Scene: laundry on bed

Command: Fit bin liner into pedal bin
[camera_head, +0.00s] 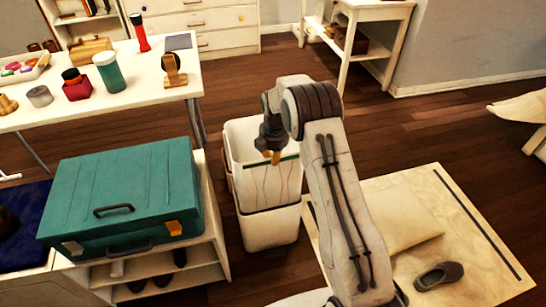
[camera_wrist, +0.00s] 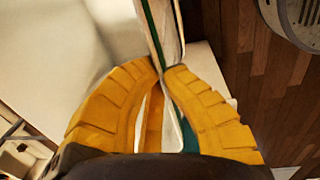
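The white pedal bin (camera_head: 270,230) stands upright on the floor at the centre of the head view. A pale bin liner (camera_head: 278,185) with a green band lies along its upper front, with faint vertical creases. My gripper (camera_head: 273,158) is at the bin's front rim, pointing down. In the wrist view, the yellow fingers of my gripper (camera_wrist: 165,70) are closed around the liner's edge (camera_wrist: 156,25), and the green band runs between them. Pale liner material also shows between the fingers below the tips. How far the liner reaches down inside the bin is hidden.
A teal case (camera_head: 130,185) lies on a low white shelf unit (camera_head: 210,230) close left of the bin. A white table (camera_head: 140,75) with several small items stands behind it. A pale mat (camera_head: 470,225) with a dark slipper (camera_head: 438,276) lies right. Wooden floor is clear behind.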

